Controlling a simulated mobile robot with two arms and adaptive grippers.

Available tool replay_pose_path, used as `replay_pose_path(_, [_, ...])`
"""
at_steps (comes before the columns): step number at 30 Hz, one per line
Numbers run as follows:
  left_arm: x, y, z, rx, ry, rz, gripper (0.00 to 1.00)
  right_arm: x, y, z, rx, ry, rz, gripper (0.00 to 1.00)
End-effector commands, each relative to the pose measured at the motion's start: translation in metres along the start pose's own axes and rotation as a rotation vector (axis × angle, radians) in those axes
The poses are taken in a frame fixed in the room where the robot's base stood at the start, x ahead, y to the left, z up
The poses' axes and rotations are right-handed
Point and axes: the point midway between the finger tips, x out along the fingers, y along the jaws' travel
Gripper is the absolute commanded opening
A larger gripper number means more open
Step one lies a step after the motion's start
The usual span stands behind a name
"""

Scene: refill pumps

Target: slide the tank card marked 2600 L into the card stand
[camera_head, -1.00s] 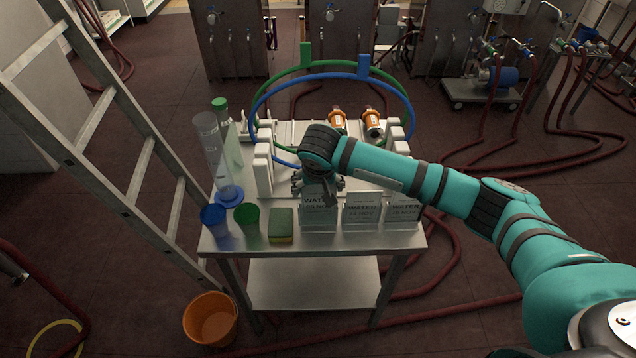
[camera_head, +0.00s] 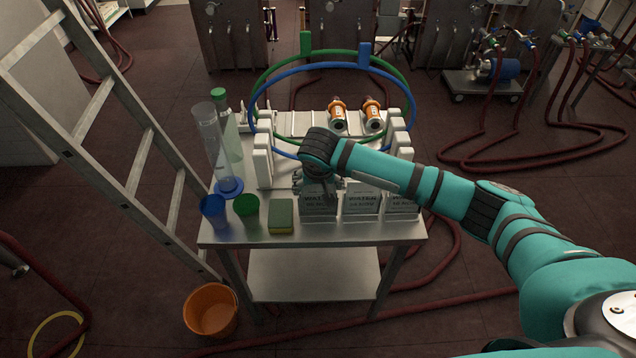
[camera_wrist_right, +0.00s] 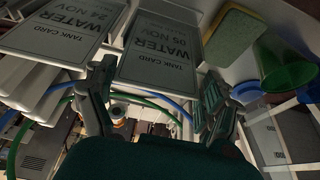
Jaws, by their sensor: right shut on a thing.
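My right gripper (camera_head: 318,184) is shut on a white tank card (camera_head: 318,205) at the left end of the card row at the table's front. In the right wrist view the gripper's two fingers (camera_wrist_right: 158,80) lie on either side of this card (camera_wrist_right: 160,48), which reads WATER, 05 NOV. Its litre figure cannot be read. A second card (camera_head: 362,204) and a third card (camera_head: 402,205) stand to the right in clear upright holders. The second shows as WATER, 24 NOV in the wrist view (camera_wrist_right: 65,28). I cannot tell whether the held card sits inside a holder. My left gripper is not in view.
A green and yellow sponge (camera_head: 281,217), a green cup (camera_head: 247,211) and a blue cup (camera_head: 214,211) stand left of the cards. A clear cylinder (camera_head: 213,140) is behind them. White racks and blue and green hoops stand behind my gripper.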

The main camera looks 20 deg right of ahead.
Motion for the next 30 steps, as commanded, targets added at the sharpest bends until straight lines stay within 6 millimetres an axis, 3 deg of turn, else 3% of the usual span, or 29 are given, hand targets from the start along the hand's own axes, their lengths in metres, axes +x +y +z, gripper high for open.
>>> replay_pose_path(7, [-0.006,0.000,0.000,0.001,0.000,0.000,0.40,0.002,0.000,0.001,0.001,-0.002,0.000,0.60])
replay_pose_path(8, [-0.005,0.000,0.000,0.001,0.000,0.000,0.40,0.003,0.000,0.001,0.001,-0.001,0.000,0.87])
replay_pose_path(11, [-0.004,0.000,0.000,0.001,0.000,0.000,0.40,0.003,0.000,0.002,0.000,-0.001,0.000,1.00])
replay_pose_path(22, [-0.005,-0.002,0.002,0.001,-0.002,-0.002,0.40,-0.004,0.000,0.001,0.000,0.000,-0.001,1.00])
replay_pose_path(30, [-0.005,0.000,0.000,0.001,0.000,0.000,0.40,-0.054,-0.001,0.000,0.000,0.002,-0.004,1.00])
